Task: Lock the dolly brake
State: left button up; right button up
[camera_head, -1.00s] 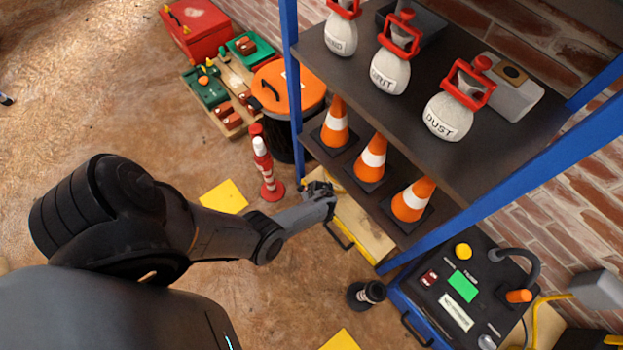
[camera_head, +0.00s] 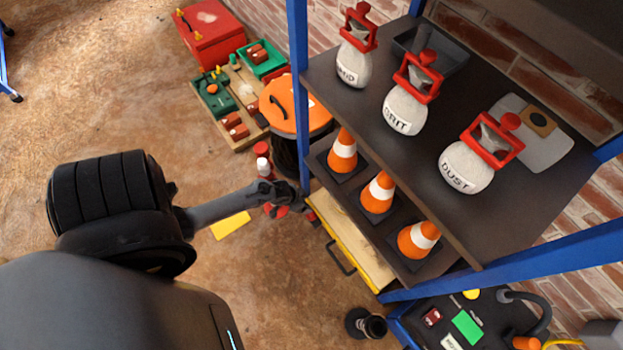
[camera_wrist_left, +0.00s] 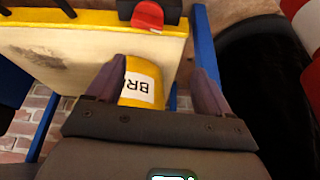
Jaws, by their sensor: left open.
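The dolly (camera_head: 355,242) is a pale wooden board with a yellow edge, low under the shelf rack in the head view. In the left wrist view its board (camera_wrist_left: 60,50) fills the upper left. A yellow tab (camera_wrist_left: 137,72) with a white label, upside down and partly readable as "BR", shows between my left fingers. A red piece (camera_wrist_left: 148,15) on a black part is at the dolly's yellow edge; it may be the brake pedal. My left gripper (camera_wrist_left: 158,68) is open, its fingers either side of the tab; contact is unclear. In the head view my left gripper (camera_head: 285,193) is beside the dolly's far end.
The blue-framed rack (camera_head: 299,70) holds labelled sacks above and traffic cones (camera_head: 377,193) below. An orange-lidded bin (camera_head: 290,105) and a red-white post (camera_head: 263,160) stand close to my gripper. A black stand (camera_head: 366,323) is on the floor. Open floor lies left.

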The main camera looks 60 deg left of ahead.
pick_arm(q)
jog(key=s+d+m, duration=0.1)
jog(key=h+b, duration=0.1)
jog(key=b, duration=0.6)
send_over(308, 216)
jog(key=shift+m, duration=0.3)
notch_tip(308, 216, down, 8)
jog(key=shift+w+f, duration=0.1)
jog(key=shift+b+x, duration=0.7)
jog(key=shift+x, duration=0.2)
jog(key=shift+c, duration=0.3)
